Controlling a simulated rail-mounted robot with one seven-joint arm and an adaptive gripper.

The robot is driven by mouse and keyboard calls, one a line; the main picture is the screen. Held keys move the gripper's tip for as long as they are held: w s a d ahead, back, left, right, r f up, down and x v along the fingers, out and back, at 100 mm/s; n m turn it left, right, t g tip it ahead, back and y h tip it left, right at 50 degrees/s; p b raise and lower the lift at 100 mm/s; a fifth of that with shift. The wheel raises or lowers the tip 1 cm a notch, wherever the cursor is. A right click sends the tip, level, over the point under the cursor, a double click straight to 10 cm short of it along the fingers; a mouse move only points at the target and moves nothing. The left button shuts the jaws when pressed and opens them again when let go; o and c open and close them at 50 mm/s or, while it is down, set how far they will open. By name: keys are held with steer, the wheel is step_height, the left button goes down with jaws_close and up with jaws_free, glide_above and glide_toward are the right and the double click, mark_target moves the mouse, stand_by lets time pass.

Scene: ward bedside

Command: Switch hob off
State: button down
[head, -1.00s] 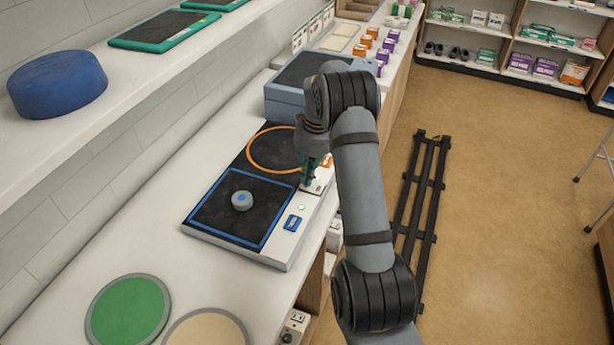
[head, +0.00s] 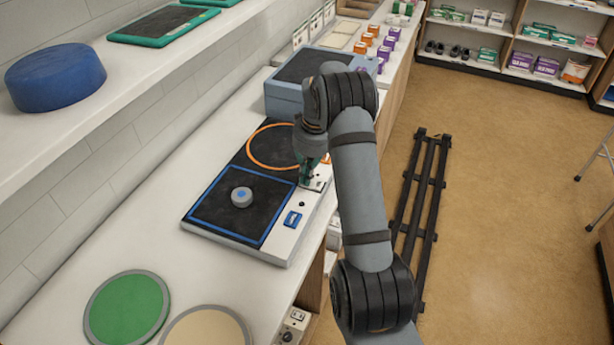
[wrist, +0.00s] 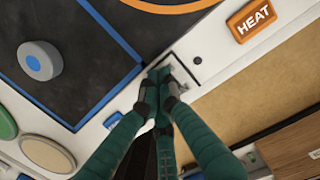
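The hob (head: 277,255) is a white panel on the counter with a dark top. It has a blue-outlined square zone (head: 222,220) and an orange ring zone (head: 262,165). A blue label (head: 293,219) sits on its front strip, with a small dark indicator (head: 301,204) near it. In the wrist view, an orange HEAT label (wrist: 252,21) and another dark dot (wrist: 198,60) show. My gripper (wrist: 161,88) points down at a light, dark-outlined switch plate (wrist: 181,70) on the strip. Its fingertips are together; they partly hide the plate, and contact is unclear.
A grey puck with a blue centre (head: 241,197) sits on the blue-outlined zone. A blue-grey box (head: 285,100) stands behind the hob. Green (head: 127,308) and cream (head: 210,330) discs lie in front. A shelf (head: 150,65) overhangs at the left.

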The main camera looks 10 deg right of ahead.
mark_target(317, 186)
steer(key=shift+s+d+f, duration=0.1)
steer(key=shift+s+d, duration=0.05)
steer(key=shift+d, duration=0.05)
steer(key=shift+s+d+r, duration=0.2)
steer(key=shift+s+d, duration=0.1)
steer(key=shift+d, duration=0.25)
steer(key=shift+a, duration=0.15)
steer(key=shift+r, duration=0.3)
step_height(317, 186, up, 13)
steer(key=s+d+p, duration=0.1)
steer(key=shift+d+r, duration=0.2)
steer(key=shift+d, duration=0.05)
